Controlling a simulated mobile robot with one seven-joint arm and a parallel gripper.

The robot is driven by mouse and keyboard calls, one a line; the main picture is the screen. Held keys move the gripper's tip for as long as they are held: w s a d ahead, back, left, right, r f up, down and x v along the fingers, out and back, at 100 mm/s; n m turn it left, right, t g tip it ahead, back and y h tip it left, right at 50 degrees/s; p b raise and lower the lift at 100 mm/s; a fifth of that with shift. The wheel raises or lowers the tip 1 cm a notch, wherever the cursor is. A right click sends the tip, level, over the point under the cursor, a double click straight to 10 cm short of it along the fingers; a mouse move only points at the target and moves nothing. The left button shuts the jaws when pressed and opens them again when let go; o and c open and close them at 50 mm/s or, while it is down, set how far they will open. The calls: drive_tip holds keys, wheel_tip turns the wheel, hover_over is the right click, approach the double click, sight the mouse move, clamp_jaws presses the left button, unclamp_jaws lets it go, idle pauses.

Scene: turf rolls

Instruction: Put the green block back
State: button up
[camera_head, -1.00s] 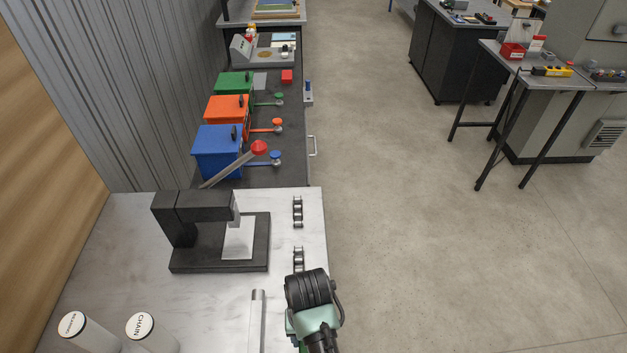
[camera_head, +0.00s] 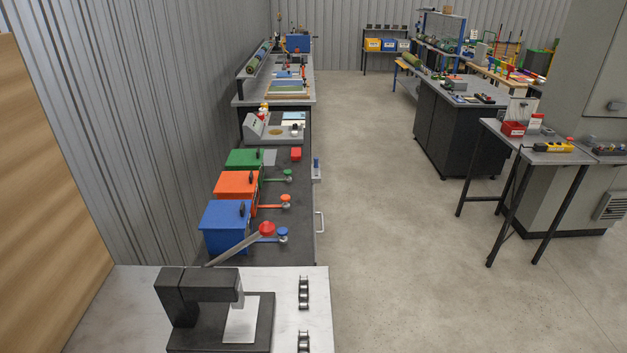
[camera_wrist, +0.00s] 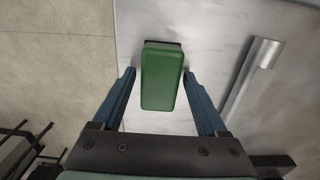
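The green block (camera_wrist: 161,80) shows in the wrist view, long and with rounded edges, over the pale marbled worktop (camera_wrist: 215,25). A dark strip shows at its far end. My gripper (camera_wrist: 159,76) is open, with one blue finger on each side of the block. A narrow gap shows between each finger and the block. I cannot tell how far the fingers are above the worktop. In the head view neither my gripper nor the green block is in sight.
A metal bar (camera_wrist: 251,75) lies right of the block. In the head view a black press (camera_head: 205,292) and chain pieces (camera_head: 304,292) are on the worktop. Blue (camera_head: 225,227), orange (camera_head: 236,185) and green (camera_head: 244,159) boxes stand beyond. The floor (camera_head: 380,230) at right is open.

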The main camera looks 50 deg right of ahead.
drive_tip(key=shift+o, duration=0.2)
drive_tip(key=shift+r, duration=0.1)
wheel_tip(320, 180, up, 12)
drive_tip(key=shift+b, duration=0.3)
drive_tip(key=shift+r, duration=0.1)
